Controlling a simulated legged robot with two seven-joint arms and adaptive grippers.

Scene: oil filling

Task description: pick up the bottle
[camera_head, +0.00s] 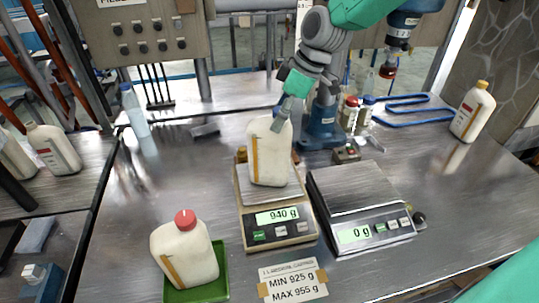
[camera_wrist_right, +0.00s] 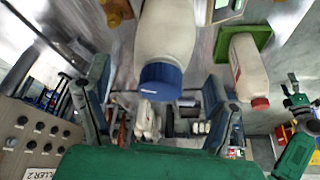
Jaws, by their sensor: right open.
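The white bottle (camera_head: 269,158) stands upright on the left scale (camera_head: 280,230), whose display reads 940 g. It also shows in the right wrist view, with a blue cap (camera_wrist_right: 161,76). My right gripper (camera_head: 284,108) is at the top of this bottle and hides its cap in the head view. In the right wrist view my right gripper (camera_wrist_right: 158,105) has its fingers apart, with the cap ahead between them. My left gripper (camera_wrist_right: 297,98) is small at the right of that view; its opening is unclear.
A red-capped bottle (camera_head: 186,251) stands on a green tray (camera_head: 222,262), front left. An empty scale (camera_head: 362,206) reading 0 g is to the right. Another white bottle (camera_head: 473,111) stands far right. A limits card (camera_head: 293,281) lies in front. The table's left middle is clear.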

